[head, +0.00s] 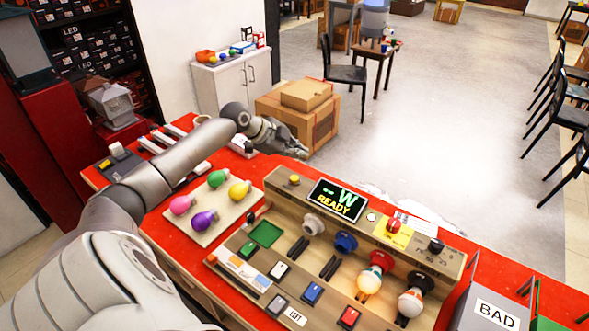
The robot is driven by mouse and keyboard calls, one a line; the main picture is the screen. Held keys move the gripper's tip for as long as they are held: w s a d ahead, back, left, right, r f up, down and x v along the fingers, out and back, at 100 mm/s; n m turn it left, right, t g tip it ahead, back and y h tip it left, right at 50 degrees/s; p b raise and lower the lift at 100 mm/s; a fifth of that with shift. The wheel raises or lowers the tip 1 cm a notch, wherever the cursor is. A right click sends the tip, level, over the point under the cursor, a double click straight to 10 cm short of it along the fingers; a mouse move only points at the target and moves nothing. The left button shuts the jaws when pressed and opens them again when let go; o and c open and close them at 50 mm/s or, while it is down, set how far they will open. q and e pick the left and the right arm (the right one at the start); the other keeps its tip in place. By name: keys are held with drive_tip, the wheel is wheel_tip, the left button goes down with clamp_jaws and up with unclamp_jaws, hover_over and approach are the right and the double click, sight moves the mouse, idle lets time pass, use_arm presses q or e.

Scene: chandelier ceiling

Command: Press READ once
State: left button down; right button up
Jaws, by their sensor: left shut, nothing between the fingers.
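A wooden test panel (455,262) stands on the red workbench (150,222). Its display (338,201) reads "-- W READY". A yellow button (294,180) is at the panel's upper left, and a small pale round button (371,217) is right of the display. A red button on a yellow plate (394,227) and a black knob (436,245) are further right. I cannot read which control is labelled READ. My left gripper (302,153) is shut and empty, beyond the panel's far left corner, apart from the buttons. My right gripper is not in view.
Several coloured bulbs (216,179) lie on a board left of the panel. Bulbs (370,279) and (410,302) are in the panel's sockets. A grey BAD bin (497,310) stands at the right. Cardboard boxes (305,110) are behind the gripper.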

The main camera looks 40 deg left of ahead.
use_arm(q)
drive_tip(key=b, duration=0.3)
hover_over(296, 180)
wheel_tip(296, 180, down, 6)
drive_tip(key=shift+r, duration=0.25)
drive_tip(key=shift+f+b, duration=0.35)
drive_tip(key=shift+f, duration=0.05)
idle(0.6)
drive_tip(key=shift+f, duration=0.35)
